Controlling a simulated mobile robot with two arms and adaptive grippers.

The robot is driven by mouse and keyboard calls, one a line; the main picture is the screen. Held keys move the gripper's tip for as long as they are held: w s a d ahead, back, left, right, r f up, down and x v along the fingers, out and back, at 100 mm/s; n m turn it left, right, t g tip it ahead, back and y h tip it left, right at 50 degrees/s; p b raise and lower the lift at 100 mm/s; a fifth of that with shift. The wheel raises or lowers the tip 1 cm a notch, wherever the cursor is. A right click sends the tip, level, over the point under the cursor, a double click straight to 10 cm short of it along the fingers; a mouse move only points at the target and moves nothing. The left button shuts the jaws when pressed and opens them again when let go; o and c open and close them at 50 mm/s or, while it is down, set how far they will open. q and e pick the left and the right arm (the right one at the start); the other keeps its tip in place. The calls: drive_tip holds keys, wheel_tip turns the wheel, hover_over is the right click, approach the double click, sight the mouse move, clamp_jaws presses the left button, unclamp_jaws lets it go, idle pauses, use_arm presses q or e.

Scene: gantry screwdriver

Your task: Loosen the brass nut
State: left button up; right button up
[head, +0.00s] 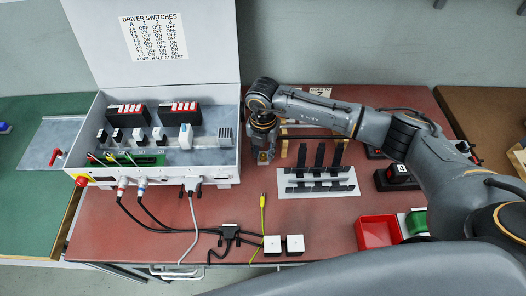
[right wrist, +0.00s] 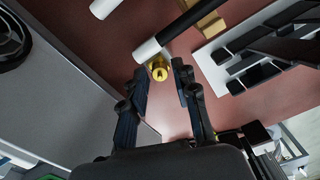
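The brass nut (right wrist: 159,71) shows in the right wrist view as a small gold cylinder just beyond my fingertips, roughly in line with the gap between them. In the head view a brass-coloured bit (head: 263,157) shows at the lower end of my right gripper (head: 264,151), just right of the grey control box. My right gripper (right wrist: 160,68) is open, with its two dark fingers apart. I cannot tell how far the fingertips are from the nut. My left gripper is not in view.
The open control box (head: 225,172) stands close on the left. A black rod with a white end (right wrist: 147,51) lies near the nut. A white plate with black holders (head: 318,190) is to the right. A red bin (head: 378,232) and cables (head: 228,232) are nearer the front.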

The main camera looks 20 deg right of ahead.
drive_tip(key=m+p, duration=0.1)
drive_tip(key=m, duration=0.1)
drive_tip(key=m+p, duration=0.1)
drive_tip(key=m, duration=0.1)
drive_tip(key=shift+r+m, duration=0.2)
drive_tip(key=shift+m, duration=0.2)
drive_tip(key=m+p, duration=0.1)
drive_tip(key=m, duration=0.1)
drive_tip(key=shift+f+m, duration=0.15)
drive_tip(key=shift+m, duration=0.25)
